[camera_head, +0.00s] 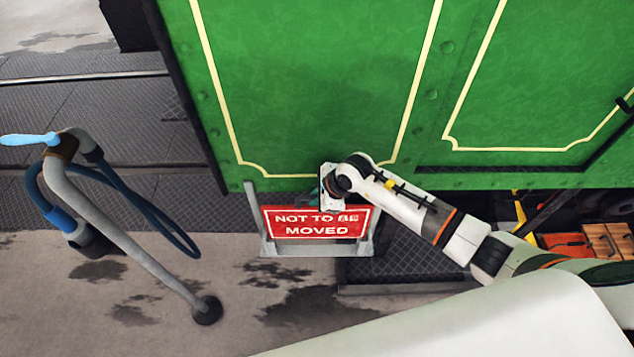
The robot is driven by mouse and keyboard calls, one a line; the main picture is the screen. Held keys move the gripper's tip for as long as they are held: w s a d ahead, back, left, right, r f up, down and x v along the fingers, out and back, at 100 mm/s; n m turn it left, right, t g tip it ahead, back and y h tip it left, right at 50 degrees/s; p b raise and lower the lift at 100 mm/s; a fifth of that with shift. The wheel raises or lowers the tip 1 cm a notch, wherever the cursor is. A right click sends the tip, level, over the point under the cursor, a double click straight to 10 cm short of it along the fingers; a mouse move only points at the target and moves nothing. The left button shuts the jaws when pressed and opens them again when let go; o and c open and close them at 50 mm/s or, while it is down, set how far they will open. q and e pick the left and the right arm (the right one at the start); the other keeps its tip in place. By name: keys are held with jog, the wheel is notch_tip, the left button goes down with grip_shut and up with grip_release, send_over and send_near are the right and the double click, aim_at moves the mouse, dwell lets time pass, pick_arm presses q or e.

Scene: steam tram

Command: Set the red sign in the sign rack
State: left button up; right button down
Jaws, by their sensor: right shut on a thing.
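The red sign (290,231) has a white border and reads "NOT TO BE MOVED". It sits upright between the posts of the grey sign rack (300,248), just in front of the green tram side. My right gripper (328,208) is at the sign's top edge and shut on it. The gripper and wrist hide part of the top edge and the rack's upper right. I cannot tell whether the sign's lower edge rests on the rack. My left gripper is not in view.
The green tram side (320,90) rises close behind the rack. A grey standpipe (130,235) with a blue hose and light blue handle stands at left. Red and brown boxes (600,240) lie at right. The wet pavement (230,320) in front is clear.

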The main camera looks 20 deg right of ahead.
jog(key=shift+r+p, duration=1)
jog(key=shift+r, duration=0.7)
